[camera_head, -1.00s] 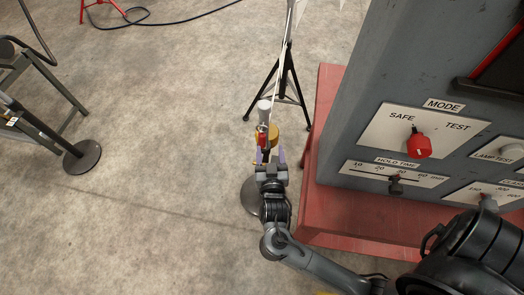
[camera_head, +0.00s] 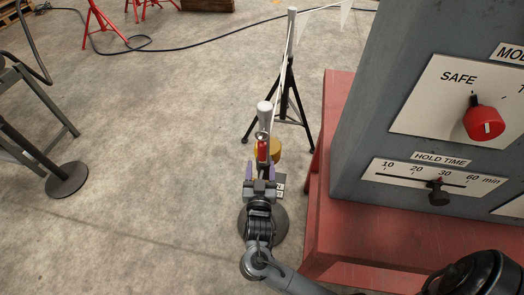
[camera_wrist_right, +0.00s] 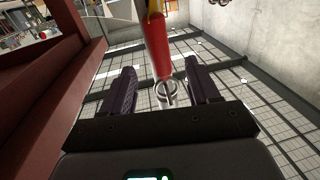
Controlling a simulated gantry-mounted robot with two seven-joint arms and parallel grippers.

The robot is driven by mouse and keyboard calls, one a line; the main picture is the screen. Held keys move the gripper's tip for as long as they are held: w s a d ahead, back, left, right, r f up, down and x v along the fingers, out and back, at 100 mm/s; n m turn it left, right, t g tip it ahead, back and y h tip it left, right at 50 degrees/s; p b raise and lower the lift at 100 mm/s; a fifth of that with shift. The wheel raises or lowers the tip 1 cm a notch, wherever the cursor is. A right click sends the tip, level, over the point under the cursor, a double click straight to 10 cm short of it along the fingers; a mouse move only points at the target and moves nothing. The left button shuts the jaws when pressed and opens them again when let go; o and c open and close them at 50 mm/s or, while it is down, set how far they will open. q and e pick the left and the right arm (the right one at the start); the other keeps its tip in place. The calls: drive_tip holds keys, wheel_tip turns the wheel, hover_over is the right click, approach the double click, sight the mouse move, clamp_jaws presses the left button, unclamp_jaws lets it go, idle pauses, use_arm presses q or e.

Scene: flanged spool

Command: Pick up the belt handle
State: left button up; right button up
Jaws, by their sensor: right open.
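The belt handle appears to be the small red cylinder (camera_head: 262,150) at the grey-topped post, left of the machine. In the right wrist view the red handle (camera_wrist_right: 158,48) comes down from the top, with a metal ring (camera_wrist_right: 167,93) at its lower end. My right gripper (camera_head: 262,170) is just on the near side of the handle. In the wrist view its dark fingers (camera_wrist_right: 160,80) are open, one on either side of the ring and the handle's lower end. I cannot tell whether they touch it. My left gripper is not in view.
A yellow round part (camera_head: 272,152) sits beside the handle. A black tripod stand (camera_head: 287,105) is behind. A grey control cabinet (camera_head: 365,110) on a red base (camera_head: 325,225) stands close on the right. Open concrete floor (camera_head: 150,150) lies left.

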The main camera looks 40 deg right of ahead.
sight(262, 153)
drive_tip(key=shift+w+d, duration=0.4)
drive_tip(key=shift+w, duration=0.05)
drive_tip(key=shift+w+d+f+b, duration=0.1)
drive_tip(key=shift+w+d+b, duration=0.25)
drive_tip(key=shift+b, duration=0.15)
drive_tip(key=b+x, duration=0.1)
drive_tip(key=x, duration=0.2)
drive_tip(key=shift+w+d, duration=0.15)
drive_tip(key=shift+w+d+r+b, duration=0.2)
drive_tip(key=shift+w+d+b, duration=0.05)
drive_tip(key=shift+d+b, duration=0.05)
drive_tip(key=shift+c, duration=0.7)
clamp_jaws()
